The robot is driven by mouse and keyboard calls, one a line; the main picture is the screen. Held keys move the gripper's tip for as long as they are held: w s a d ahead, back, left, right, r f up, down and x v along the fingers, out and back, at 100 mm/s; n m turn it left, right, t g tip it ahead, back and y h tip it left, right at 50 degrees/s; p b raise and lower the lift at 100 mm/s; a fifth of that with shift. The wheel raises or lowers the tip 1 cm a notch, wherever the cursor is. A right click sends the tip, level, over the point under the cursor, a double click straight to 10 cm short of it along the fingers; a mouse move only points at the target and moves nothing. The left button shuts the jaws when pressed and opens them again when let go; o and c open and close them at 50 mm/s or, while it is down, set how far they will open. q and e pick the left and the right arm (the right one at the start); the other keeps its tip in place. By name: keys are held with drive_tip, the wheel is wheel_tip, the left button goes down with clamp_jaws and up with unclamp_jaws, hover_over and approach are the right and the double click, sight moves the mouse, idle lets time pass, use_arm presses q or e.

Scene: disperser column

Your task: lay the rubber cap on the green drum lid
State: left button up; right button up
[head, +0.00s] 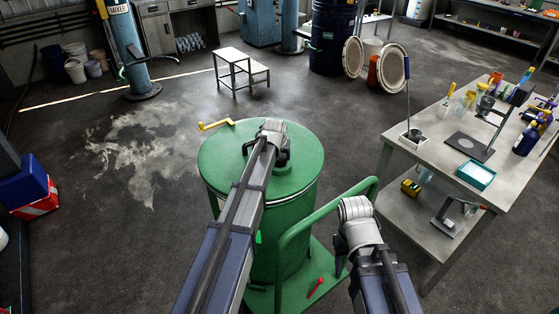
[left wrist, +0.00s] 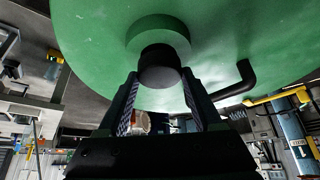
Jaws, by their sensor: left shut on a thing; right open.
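The green drum lid (head: 228,150) tops a green drum in the middle of the head view. It fills the upper part of the left wrist view (left wrist: 95,35). My left gripper (head: 281,155) is over the lid; its two fingers (left wrist: 160,92) are shut on the dark round rubber cap (left wrist: 160,68).
A yellow handle (head: 215,125) sits at the lid's left edge. A black bent handle (left wrist: 236,84) is near the cap. A green rail (head: 300,232) stands by the drum. A grey workbench (head: 425,140) with tools is at right. Open floor lies left.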

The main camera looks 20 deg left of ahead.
use_arm(q)
drive_tip(key=shift+r, duration=0.1)
drive_tip(key=shift+f+b, duration=0.55)
drive_tip(key=shift+f, duration=0.1)
drive_tip(key=o, duration=1.4)
drive_tip(key=shift+c, duration=0.2)
drive_tip(key=shift+r, duration=0.15)
